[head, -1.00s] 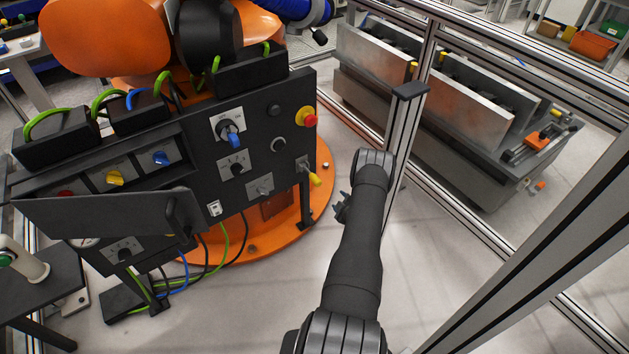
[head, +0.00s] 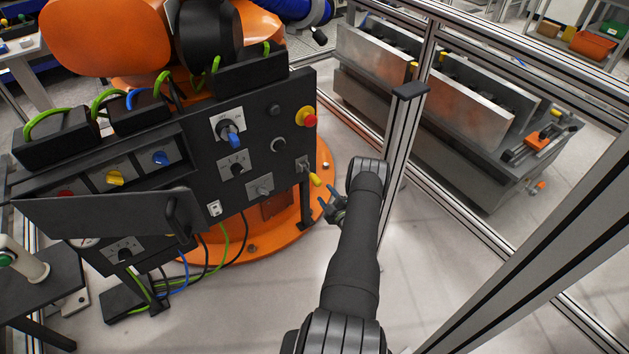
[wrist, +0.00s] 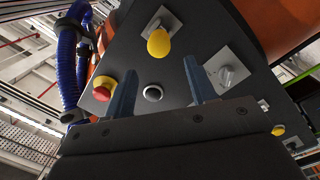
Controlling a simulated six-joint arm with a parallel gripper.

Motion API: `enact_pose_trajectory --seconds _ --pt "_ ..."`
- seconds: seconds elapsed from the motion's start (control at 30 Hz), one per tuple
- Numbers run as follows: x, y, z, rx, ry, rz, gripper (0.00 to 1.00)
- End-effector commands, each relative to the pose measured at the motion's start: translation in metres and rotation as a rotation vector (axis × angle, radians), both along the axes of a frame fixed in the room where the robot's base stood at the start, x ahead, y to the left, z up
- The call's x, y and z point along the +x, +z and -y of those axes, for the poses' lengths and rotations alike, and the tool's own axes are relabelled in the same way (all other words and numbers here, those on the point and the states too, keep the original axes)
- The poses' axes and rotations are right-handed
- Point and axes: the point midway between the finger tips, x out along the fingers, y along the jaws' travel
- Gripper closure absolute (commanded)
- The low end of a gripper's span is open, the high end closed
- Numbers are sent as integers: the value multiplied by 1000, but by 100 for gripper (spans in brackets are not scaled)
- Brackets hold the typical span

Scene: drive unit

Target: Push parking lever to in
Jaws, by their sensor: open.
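The lever with a yellow knob (head: 315,180), which I take for the parking lever, stands out from a small metal plate at the lower right of the black control panel (head: 215,165). It sticks out toward the lower right. My gripper (head: 327,197) is open and empty just below and right of the knob, apart from it as far as I can tell. In the wrist view the knob (wrist: 159,43) shows beyond and between the two blue fingertips (wrist: 160,68). No label for the lever's positions is readable.
A red and yellow emergency stop (head: 307,117) sits above the lever. A metal switch plate (head: 260,187) and a round button (head: 278,145) are to its left. A metal fence post (head: 400,135) stands close to the right of my wrist.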

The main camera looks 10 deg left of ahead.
Motion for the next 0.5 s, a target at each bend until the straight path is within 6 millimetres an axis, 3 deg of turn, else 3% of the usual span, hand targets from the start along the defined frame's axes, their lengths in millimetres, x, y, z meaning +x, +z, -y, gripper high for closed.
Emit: enact_pose_trajectory --seconds 0.2,0.5 --pt "37 0 -33 0 2 2 49" --pt "69 0 -59 -1 1 0 49"
